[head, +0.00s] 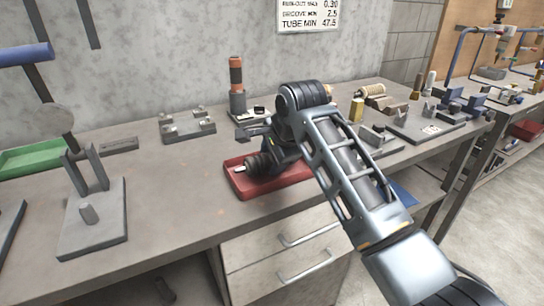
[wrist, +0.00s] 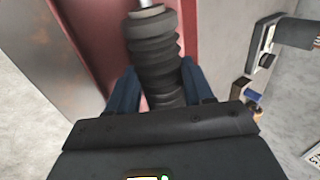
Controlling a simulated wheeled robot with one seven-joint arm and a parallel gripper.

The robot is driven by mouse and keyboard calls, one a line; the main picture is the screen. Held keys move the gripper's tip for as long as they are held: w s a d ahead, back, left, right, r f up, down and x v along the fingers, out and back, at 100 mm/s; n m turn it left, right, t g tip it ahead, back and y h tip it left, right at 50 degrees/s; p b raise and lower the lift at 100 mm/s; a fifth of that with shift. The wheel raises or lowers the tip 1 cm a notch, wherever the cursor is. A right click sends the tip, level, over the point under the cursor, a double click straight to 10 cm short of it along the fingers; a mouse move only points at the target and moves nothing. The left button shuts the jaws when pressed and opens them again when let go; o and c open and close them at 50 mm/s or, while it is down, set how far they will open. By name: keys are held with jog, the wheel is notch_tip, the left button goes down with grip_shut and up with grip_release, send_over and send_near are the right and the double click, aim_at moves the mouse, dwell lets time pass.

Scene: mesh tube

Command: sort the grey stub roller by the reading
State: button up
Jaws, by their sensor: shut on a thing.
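The grey stub roller (head: 262,164) is dark and ribbed, with a pale shaft end sticking out to the left. It lies roughly level in or just above the red tray (head: 236,184); I cannot tell whether it touches the floor of the tray. In the wrist view the roller (wrist: 153,45) runs up the picture between the blue fingers of my gripper (wrist: 163,88), with the red tray (wrist: 98,30) behind it. My gripper is shut on the roller. In the head view my arm hides the tray's right part and most of the gripper.
A green tray (head: 42,157) lies at the far left. A grey stand with a peg (head: 92,230) is at the front left. A low fixture (head: 187,126) and an orange-and-black upright tool (head: 236,78) stand behind the red tray. A wall sign (head: 308,16) lists limits, including TUBE MIN 47.5.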

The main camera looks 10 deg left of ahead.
jog(key=shift+f, duration=0.3)
jog(key=o, duration=1.2)
jog(key=shift+o, duration=0.9)
jog(key=shift+f, duration=0.1)
jog(key=shift+s+f, duration=0.1)
